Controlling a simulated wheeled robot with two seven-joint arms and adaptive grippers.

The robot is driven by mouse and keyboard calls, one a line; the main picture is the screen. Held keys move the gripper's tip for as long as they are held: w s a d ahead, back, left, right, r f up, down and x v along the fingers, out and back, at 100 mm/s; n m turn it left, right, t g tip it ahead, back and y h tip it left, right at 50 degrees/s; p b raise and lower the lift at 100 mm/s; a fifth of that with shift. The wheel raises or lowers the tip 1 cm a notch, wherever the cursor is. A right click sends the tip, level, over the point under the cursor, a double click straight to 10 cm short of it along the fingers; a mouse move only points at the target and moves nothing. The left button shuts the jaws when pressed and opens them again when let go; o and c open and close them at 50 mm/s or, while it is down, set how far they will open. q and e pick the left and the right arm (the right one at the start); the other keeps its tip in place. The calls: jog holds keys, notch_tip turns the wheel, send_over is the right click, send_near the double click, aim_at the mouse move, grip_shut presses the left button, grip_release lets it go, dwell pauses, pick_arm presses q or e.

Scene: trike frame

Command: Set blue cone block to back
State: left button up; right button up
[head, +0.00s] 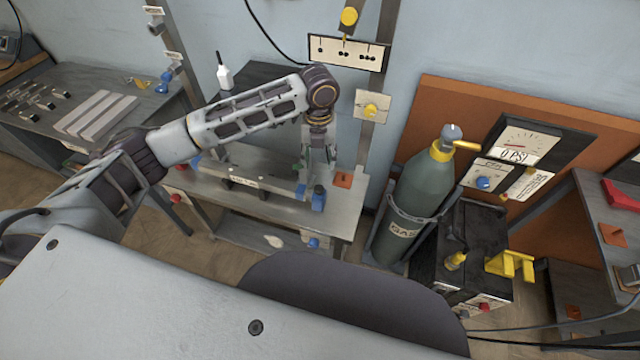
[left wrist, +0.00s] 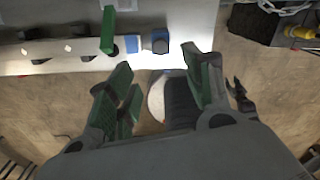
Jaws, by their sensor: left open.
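A blue block (head: 318,201) sits at the right end of a grey bar with pale labels (head: 248,183), on the front part of the workbench (head: 345,205). In the left wrist view the blue block (left wrist: 160,41) is at the top centre, with a smaller blue piece (left wrist: 132,43) on its left. I cannot make out a cone shape. My left gripper (head: 318,172) points down just above and behind the block in the head view. My right gripper is not in view.
A green upright piece (left wrist: 108,30) stands beside the bar. A gas cylinder (head: 412,195) stands right of the bench. A dark panel (head: 262,88) and a post are behind the arm. A side bench (head: 75,130) with metal parts is at the left.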

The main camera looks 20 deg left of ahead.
aim_at(319, 187)
pick_arm(q)
notch_tip(319, 187, down, 12)
jog(key=shift+s+f+b, duration=0.1)
jog(key=shift+f+b, duration=0.15)
jog(key=shift+b, duration=0.45)
jog(key=shift+f, duration=0.7)
grip_shut()
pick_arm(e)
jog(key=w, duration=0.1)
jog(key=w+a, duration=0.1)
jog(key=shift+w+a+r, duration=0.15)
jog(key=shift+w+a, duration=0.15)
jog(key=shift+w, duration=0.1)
